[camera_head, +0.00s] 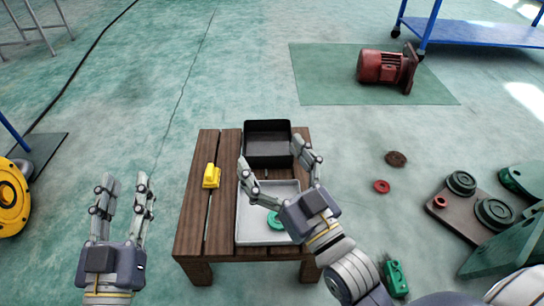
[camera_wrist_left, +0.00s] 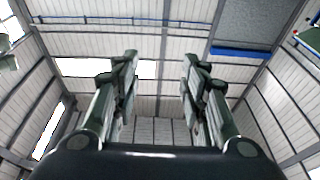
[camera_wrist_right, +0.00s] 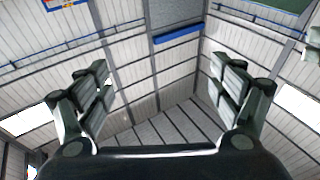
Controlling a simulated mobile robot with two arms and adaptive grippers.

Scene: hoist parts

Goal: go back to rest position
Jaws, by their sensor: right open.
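My left gripper (camera_head: 122,196) is at the lower left, left of the wooden table, with its fingers up, apart and empty. In the left wrist view its fingers (camera_wrist_left: 160,85) stand apart with only walls and roof behind. My right gripper (camera_head: 280,170) is over the table, in front of the light grey tray (camera_head: 250,232) in the head view. Its fingers are spread wide, and the right wrist view (camera_wrist_right: 160,85) shows nothing between them. A green round part (camera_head: 275,221) lies in the grey tray, partly hidden by my right gripper.
The wooden table (camera_head: 190,232) also bears a yellow part (camera_head: 211,176) and a black bin (camera_head: 268,128). On the floor to the right are a red ring (camera_head: 381,186), a brown disc (camera_head: 396,158), a green part (camera_head: 396,278) and larger machine parts (camera_head: 460,207). A red motor (camera_head: 383,67) lies behind.

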